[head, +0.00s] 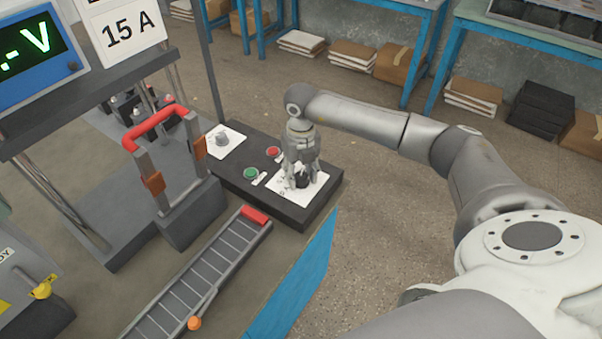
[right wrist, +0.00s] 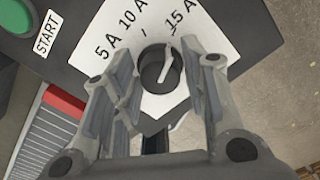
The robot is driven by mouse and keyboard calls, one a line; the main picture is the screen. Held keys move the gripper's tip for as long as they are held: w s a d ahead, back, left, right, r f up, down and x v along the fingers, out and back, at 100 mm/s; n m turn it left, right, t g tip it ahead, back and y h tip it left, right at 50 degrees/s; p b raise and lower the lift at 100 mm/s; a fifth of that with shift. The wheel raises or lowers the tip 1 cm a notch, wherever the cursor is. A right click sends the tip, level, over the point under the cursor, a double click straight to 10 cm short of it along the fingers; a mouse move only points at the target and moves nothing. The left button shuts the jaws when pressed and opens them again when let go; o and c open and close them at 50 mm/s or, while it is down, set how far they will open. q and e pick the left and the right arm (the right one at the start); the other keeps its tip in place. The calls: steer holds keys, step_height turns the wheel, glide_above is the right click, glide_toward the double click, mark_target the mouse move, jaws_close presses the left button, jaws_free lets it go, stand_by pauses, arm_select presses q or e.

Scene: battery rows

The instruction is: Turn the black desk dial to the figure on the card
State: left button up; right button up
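The black dial (right wrist: 151,66) sits on a white plate (right wrist: 107,24) marked 5 A, 10 A and 15 A. A pale line on the dial points up, towards the side of the 15 A mark. In the head view the dial (head: 303,181) is at the right end of the dark desk panel, partly hidden by my right gripper (head: 302,178). The right gripper points down over it, fingers apart on both sides; I cannot tell whether they touch it. The card (head: 124,28) at the upper left reads 15 A. My left gripper is not in view.
Beside the dial are a red button (head: 273,152) and a green button (head: 251,173). A grey knob (head: 222,139) is farther left on the panel. A red-handled frame (head: 156,128) and a battery-like strip rail (head: 200,273) stand left. Open floor lies right of the panel.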

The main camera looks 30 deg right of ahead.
mark_target(301, 175)
steer(key=shift+o, duration=0.9)
step_height(301, 175, up, 12)
steer(key=shift+s+f, duration=0.1)
stand_by(0.3)
